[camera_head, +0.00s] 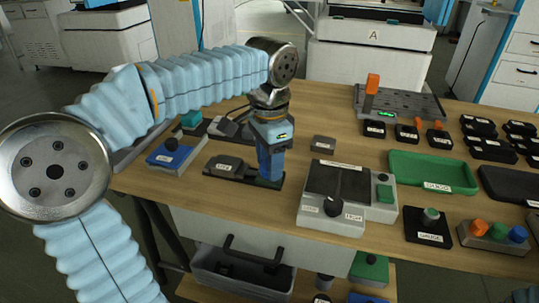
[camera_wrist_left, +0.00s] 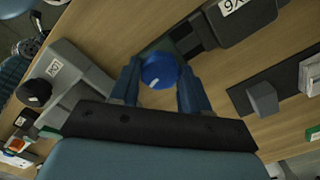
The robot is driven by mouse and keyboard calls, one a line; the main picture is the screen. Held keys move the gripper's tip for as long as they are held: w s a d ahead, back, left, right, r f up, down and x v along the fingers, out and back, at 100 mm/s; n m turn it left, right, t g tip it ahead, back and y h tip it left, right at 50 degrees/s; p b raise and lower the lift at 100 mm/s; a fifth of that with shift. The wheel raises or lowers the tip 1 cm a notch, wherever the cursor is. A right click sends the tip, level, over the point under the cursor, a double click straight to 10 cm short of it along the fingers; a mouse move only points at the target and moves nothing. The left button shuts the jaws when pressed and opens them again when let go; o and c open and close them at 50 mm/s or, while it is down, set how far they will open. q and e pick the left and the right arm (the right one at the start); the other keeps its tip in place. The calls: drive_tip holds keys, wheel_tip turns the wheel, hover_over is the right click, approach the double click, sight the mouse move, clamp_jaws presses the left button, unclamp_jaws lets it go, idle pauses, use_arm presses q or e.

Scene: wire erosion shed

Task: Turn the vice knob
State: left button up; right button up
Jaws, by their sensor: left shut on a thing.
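The vice (camera_head: 222,164) is a low, dark device with a white label on the wooden bench, left of centre in the head view. It also shows in the left wrist view (camera_wrist_left: 250,22). Its round blue knob (camera_wrist_left: 160,70) shows in the left wrist view, between the blue fingers of my left gripper (camera_wrist_left: 160,88). My left gripper (camera_head: 270,178) points down at the vice's right end and is shut on the knob. In the head view the fingers hide the knob. My right gripper is in neither view.
A grey box with a black dial (camera_head: 332,206) stands close to the right of the vice. A small dark block (camera_head: 323,144) is behind it. A blue-based device (camera_head: 172,155) sits to the left. A green tray (camera_head: 434,185) and several black parts fill the right side.

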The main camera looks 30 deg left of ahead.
use_arm(q)
drive_tip(key=m, duration=0.3)
drive_tip(key=shift+m, duration=0.3)
drive_tip(key=m, duration=0.3)
drive_tip(key=shift+m, duration=0.3)
drive_tip(key=m, duration=0.3)
drive_tip(key=shift+m, duration=0.3)
drive_tip(key=shift+w+m, duration=0.1)
drive_tip(key=shift+m, duration=1.9)
drive_tip(key=o, duration=1.1)
drive_tip(key=shift+c, duration=0.2)
drive_tip(key=shift+r, duration=0.1)
